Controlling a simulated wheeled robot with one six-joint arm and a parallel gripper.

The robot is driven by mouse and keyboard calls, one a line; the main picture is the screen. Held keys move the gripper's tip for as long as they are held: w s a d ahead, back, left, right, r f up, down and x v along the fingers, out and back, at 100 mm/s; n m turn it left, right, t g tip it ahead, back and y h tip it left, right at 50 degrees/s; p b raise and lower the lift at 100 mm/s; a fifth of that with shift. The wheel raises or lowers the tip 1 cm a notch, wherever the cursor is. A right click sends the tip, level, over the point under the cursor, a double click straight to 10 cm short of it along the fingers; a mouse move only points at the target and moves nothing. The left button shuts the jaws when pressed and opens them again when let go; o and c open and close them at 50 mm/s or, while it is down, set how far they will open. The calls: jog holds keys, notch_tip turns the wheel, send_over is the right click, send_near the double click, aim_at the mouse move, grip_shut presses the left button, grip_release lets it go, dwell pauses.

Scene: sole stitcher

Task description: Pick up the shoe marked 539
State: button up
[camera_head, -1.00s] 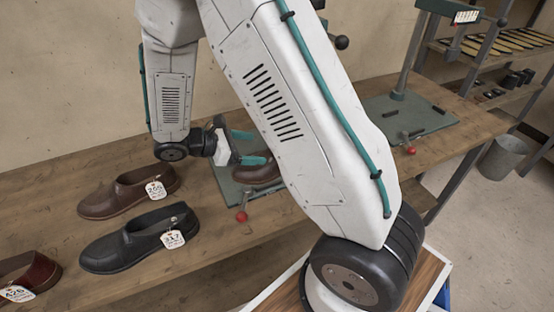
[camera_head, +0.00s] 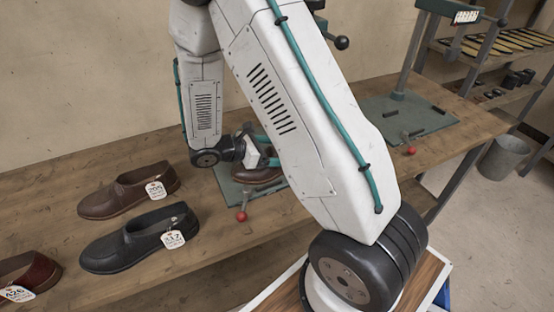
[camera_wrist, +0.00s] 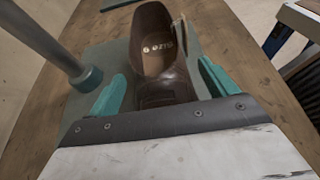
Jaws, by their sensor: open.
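A brown shoe (camera_wrist: 160,55) sits on a green base plate (camera_wrist: 95,55) in the wrist view, its opening facing me. A marking shows on its insole, too small to read. The same shoe shows in the head view (camera_head: 258,176), mostly hidden behind my arm. My gripper (camera_wrist: 162,85) is open, with one teal finger on each side of the shoe's near end. I cannot tell whether the fingers touch it. In the head view my gripper (camera_head: 270,150) is partly hidden by my arm.
A brown shoe (camera_head: 125,192), a black shoe (camera_head: 130,245) and a reddish-brown shoe (camera_head: 35,272), each with a tag, lie on the wooden bench (camera_head: 60,165) at left. A grey post (camera_wrist: 45,40) rises left of my gripper. A red-knobbed lever (camera_head: 241,215) stands at the plate's front.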

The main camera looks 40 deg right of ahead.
jog(key=c, duration=1.3)
jog(key=shift+r, duration=0.1)
